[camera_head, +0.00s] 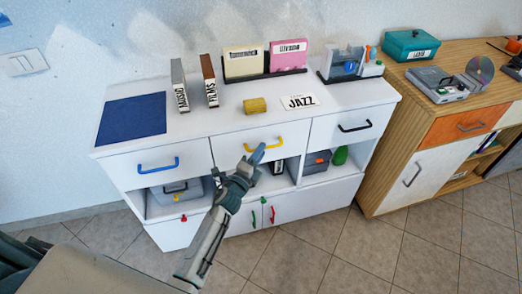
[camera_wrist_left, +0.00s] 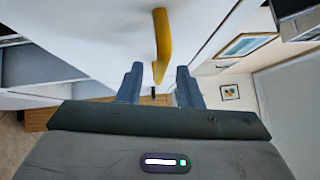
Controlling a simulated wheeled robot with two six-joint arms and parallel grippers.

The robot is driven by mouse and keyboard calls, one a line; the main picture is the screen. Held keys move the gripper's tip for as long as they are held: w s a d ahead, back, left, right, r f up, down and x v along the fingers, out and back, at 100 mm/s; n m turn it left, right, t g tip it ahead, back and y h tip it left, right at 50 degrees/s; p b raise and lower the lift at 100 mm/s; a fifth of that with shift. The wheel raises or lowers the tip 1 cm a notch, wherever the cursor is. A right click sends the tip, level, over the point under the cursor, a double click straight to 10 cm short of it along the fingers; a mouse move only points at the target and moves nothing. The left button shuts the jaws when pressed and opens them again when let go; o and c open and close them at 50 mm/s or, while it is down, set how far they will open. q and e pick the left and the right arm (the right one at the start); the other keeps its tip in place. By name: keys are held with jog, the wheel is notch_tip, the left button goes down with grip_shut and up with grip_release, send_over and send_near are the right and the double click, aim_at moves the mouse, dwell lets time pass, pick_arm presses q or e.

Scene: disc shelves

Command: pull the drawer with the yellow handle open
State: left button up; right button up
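The yellow handle (camera_head: 264,145) is on the middle drawer (camera_head: 228,146) of the white cabinet, whose front looks flush with its neighbours. My right gripper is not in view.
The blue-handled drawer (camera_head: 158,166) is left and the black-handled drawer (camera_head: 354,126) right. Open shelves below hold a grey box (camera_head: 177,191) and a green object (camera_head: 340,155). A wooden cabinet (camera_head: 400,130) stands at right. Tiled floor in front is free.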

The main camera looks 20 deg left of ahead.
pick_arm(q)
jog(key=shift+w, duration=0.45)
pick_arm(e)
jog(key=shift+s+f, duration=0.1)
pick_arm(q)
jog(key=shift+c, duration=0.2)
grip_shut()
jog(key=shift+s+d, duration=0.1)
